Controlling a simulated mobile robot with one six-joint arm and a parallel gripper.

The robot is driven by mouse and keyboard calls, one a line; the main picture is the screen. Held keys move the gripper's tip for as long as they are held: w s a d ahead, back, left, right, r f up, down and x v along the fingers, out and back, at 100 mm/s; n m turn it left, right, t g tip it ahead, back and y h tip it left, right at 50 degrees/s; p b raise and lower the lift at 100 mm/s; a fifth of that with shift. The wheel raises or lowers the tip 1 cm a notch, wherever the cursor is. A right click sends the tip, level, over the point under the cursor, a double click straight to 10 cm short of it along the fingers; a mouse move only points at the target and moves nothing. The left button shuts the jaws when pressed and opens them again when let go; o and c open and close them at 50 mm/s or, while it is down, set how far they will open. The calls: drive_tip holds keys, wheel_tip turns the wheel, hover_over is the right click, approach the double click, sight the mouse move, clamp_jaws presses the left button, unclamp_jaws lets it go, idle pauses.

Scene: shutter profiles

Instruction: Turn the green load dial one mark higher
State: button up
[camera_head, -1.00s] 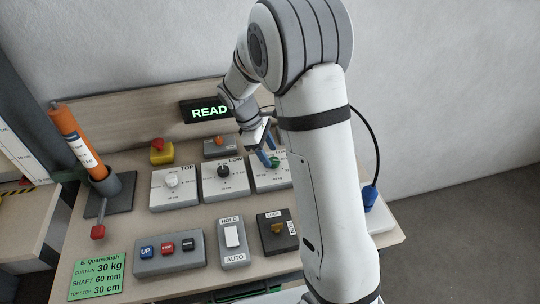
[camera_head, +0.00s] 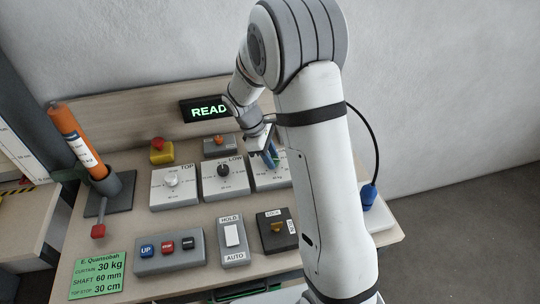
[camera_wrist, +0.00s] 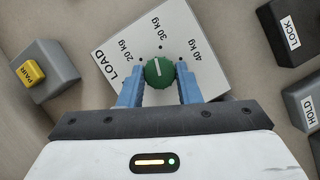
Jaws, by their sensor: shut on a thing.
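The green load dial (camera_wrist: 160,72) sits on a white panel (camera_wrist: 116,43) marked LOAD, with 20, 30 and 40 kg marks. Its white pointer line points up in the wrist view, close to the 30 kg mark. My gripper (camera_wrist: 160,80) is shut on the dial, one blue finger on each side. In the head view my gripper (camera_head: 271,153) is at the right-hand panel of the row, and its fingers and my arm mostly hide the dial.
The TOP (camera_head: 173,187) and LOW (camera_head: 224,181) dial panels stand to the left. The UP button box (camera_head: 168,254), HOLD/AUTO switch (camera_head: 233,241) and key lock box (camera_head: 277,231) are in front. A green card (camera_head: 97,275) reads curtain 30 kg. A display (camera_head: 206,110) shows READ.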

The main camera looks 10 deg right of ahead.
drive_tip(key=shift+c, duration=0.4)
drive_tip(key=shift+m, duration=0.3)
drive_tip(key=shift+w+m+g+y, duration=0.15)
drive_tip(key=shift+m+g+y, duration=0.15)
drive_tip(key=shift+m, duration=0.3)
drive_tip(key=m, duration=0.2)
drive_tip(key=m+g+y, duration=0.1)
drive_tip(key=m, duration=0.2)
drive_tip(key=shift+w+d, duration=0.1)
drive_tip(key=shift+d, duration=0.1)
drive_tip(key=m+y, duration=0.1)
drive_tip(key=m, duration=0.1)
drive_tip(key=m+g+y, duration=0.1)
drive_tip(key=m, duration=0.1)
drive_tip(key=shift+d+m, duration=0.15)
drive_tip(key=shift+m, duration=0.15)
drive_tip(key=shift+m+y, duration=0.5)
drive_tip(key=shift+m, duration=0.9)
drive_tip(key=o, duration=1)
drive_tip(key=shift+c, duration=0.2)
